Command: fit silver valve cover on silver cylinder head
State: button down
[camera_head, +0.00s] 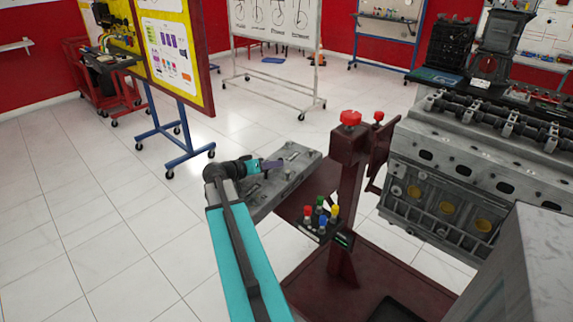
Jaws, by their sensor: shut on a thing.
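The silver valve cover (298,160) is a flat grey slab with raised details on top, at the middle of the view. My gripper (272,165) is at its top and shut on it, holding it over the floor left of the maroon stand. The exact grip on the cover is small and partly hidden by my wrist. The silver cylinder head (455,151) is at the right, on top of an engine block, with its camshafts showing along the top. The cover is well apart from the head, to its left.
A maroon stand post (346,205) with a red knob (350,118) rises between the cover and the engine. A small tray of coloured-handled tools (322,222) is on it. A grey block (535,265) fills the lower right. The tiled floor at left is clear.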

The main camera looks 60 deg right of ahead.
jog(key=w+a+r+n+t+y+p, duration=0.1)
jog(key=w+a+r+n+t+p, duration=0.5)
jog(key=w+a, duration=0.8)
jog(key=w+a+r+n+t+y+p, duration=0.25)
jog(key=w+a+r+n+t, duration=0.45)
jog(key=w+a, duration=0.65)
jog(key=w+a+r+n+t+y+p, duration=0.2)
jog(key=a+r, duration=0.5)
jog(key=a, duration=0.4)
jog(key=w+a+r+n+t+y+p, duration=0.2)
jog(key=w+a+r+n+y+p, duration=0.2)
jog(key=a+r, duration=0.3)
jog(key=w+a+r+n+t+y+p, duration=0.2)
jog(key=a+r, duration=0.6)
jog(key=a, duration=0.8)
jog(key=shift+w+n+y+p, duration=0.5)
jog(key=shift+w+y+p, duration=0.05)
jog(key=shift+w+y, duration=0.4)
jog(key=shift+d, duration=0.1)
